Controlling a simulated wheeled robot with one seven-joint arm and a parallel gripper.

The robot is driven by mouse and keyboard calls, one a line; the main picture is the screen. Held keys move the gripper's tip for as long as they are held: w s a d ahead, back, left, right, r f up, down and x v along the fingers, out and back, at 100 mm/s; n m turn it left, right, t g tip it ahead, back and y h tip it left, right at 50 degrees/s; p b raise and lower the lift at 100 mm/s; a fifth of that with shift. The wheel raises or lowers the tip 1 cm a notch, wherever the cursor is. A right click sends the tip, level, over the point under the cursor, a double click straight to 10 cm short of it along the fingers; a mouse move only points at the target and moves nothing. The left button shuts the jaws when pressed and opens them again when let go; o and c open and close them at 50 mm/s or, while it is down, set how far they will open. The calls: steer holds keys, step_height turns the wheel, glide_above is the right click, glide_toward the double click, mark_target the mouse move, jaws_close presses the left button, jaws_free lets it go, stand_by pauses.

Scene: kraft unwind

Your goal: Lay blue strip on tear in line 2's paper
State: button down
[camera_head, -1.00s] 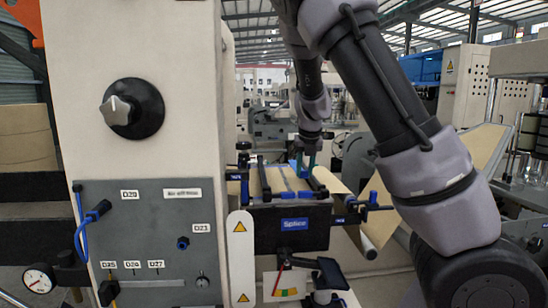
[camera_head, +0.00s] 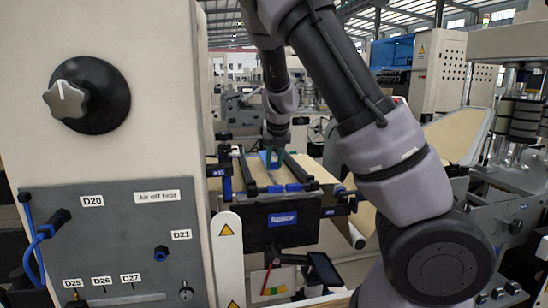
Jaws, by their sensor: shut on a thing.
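My gripper (camera_head: 274,160) points down over the splice table, with its two teal fingers shut on a small blue piece, which looks like the blue strip (camera_head: 272,156). Brown paper (camera_head: 313,168) runs across the splice table (camera_head: 250,209), between dark rails. The gripper is above the paper, near the table's far part; I cannot tell whether the strip touches the paper. The tear cannot be made out. The table's front carries a blue "Splice" label (camera_head: 283,219).
A pale machine cabinet with a large black knob (camera_head: 90,95) and a grey valve panel (camera_head: 120,235) stands close on the left. A paper roller (camera_head: 352,232) is right of the table. A small tilted screen (camera_head: 322,270) is below it. More machinery fills the right.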

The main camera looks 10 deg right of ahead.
mark_target(274, 181)
steer(key=shift+f, duration=2.1)
steer(key=c, duration=0.5)
jaws_free()
